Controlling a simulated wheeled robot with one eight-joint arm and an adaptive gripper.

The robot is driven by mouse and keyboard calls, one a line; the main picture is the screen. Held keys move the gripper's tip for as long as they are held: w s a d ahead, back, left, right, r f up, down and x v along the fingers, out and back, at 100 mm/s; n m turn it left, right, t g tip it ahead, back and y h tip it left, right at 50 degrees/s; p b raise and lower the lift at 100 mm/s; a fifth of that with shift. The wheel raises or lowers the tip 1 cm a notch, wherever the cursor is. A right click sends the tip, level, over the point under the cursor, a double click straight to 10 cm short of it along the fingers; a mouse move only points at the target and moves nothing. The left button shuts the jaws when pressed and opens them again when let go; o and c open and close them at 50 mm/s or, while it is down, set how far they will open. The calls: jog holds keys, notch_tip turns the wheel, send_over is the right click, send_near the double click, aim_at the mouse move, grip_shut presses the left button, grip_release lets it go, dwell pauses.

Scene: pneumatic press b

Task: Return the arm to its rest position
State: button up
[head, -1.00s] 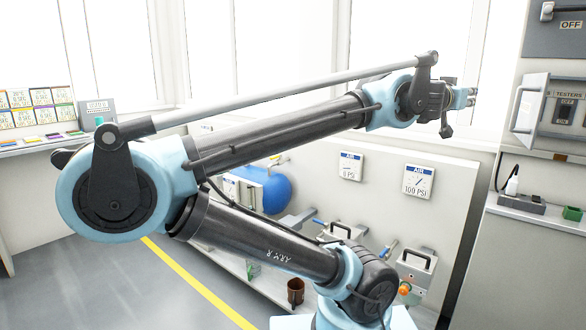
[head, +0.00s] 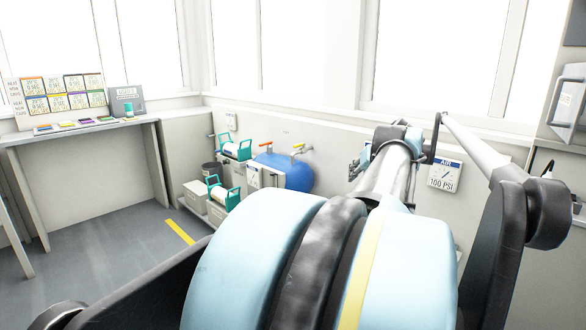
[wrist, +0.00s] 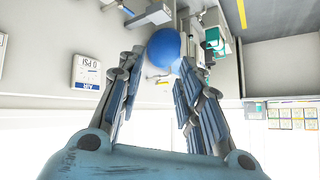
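My gripper (wrist: 160,62) shows in the wrist view with its two blue-grey fingers spread apart. Nothing is between them, and past them are the blue air tank (wrist: 165,47) and the wall. In the head view my light blue and dark arm fills the lower middle and right, pointing away from the camera. The fingers are too small and partly covered there to read.
A shelf with colored cards (head: 62,93) and a grey display box (head: 127,101) stands at the left. The blue tank (head: 290,170) and teal-handled units (head: 236,149) stand along the back wall. Grey floor with a yellow line (head: 180,232) is clear at lower left.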

jog(key=s+a+f+g+h, duration=0.2)
jog(key=s+f+g, duration=0.5)
jog(key=s+f, duration=0.6)
notch_tip(320, 180, down, 2)
jog(key=shift+s+f, duration=0.2)
